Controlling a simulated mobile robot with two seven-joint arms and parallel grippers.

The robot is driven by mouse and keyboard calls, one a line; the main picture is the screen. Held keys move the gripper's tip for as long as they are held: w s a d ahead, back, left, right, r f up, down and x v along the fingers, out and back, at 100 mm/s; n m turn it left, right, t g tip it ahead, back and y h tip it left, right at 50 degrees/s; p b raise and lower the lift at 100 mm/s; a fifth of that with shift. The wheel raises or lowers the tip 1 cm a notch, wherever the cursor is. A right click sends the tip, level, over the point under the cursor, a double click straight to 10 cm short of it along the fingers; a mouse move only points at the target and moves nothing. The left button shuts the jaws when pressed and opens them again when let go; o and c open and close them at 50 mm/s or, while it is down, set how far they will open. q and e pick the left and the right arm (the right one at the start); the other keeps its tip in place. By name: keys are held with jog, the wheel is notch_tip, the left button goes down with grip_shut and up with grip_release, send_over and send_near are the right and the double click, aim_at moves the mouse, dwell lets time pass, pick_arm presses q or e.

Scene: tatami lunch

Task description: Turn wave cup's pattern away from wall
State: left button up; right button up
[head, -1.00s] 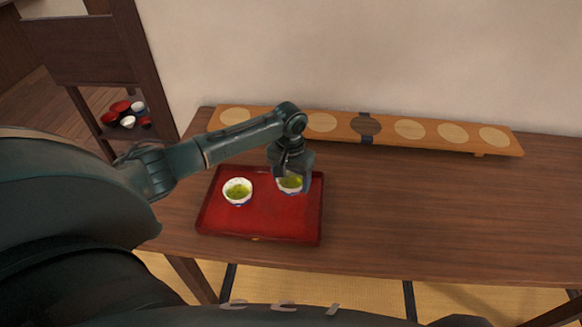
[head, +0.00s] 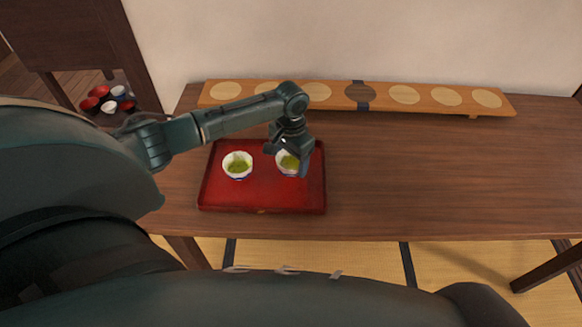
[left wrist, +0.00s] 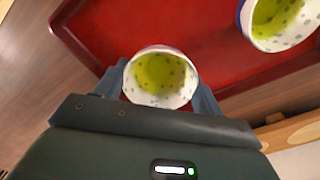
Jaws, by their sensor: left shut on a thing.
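My left gripper (head: 289,158) is shut on the right-hand white cup (head: 286,164), which holds green tea and stands upright at the right of the red tray (head: 262,196). In the left wrist view this cup (left wrist: 160,98) sits between the two fingers, its pale inside speckled with dots. The other cup (head: 238,174), also white with green tea and some blue outside, stands free to the left on the tray; it also shows in the left wrist view (left wrist: 300,34). I cannot make out a wave pattern on either cup. My right gripper is not in view.
A long wooden board (head: 425,97) with several pale discs and one dark one lies along the wall behind the tray. The table (head: 440,180) is clear to the right. Several red and white bowls (head: 108,106) sit on a low shelf at the left.

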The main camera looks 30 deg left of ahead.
pick_arm(q)
jog(key=shift+f+m+b, duration=0.35)
jog(key=shift+m+b, duration=0.25)
jog(key=shift+b, duration=0.05)
jog(key=shift+r+m, duration=0.3)
jog(key=shift+m, duration=0.2)
jog(key=shift+r+m+p, duration=0.35)
jog(key=shift+m+p, duration=0.15)
jog(key=shift+p, duration=0.35)
jog(key=shift+m+p, duration=0.5)
jog(key=shift+m, duration=0.4)
jog(key=shift+f+b, duration=0.3)
jog(key=shift+f, duration=0.7)
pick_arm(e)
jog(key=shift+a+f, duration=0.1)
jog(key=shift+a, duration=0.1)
pick_arm(q)
jog(key=shift+f, duration=0.25)
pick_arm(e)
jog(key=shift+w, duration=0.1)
pick_arm(q)
jog(key=o, duration=1.1)
jog(key=shift+o, duration=0.2)
jog(key=shift+r, duration=0.15)
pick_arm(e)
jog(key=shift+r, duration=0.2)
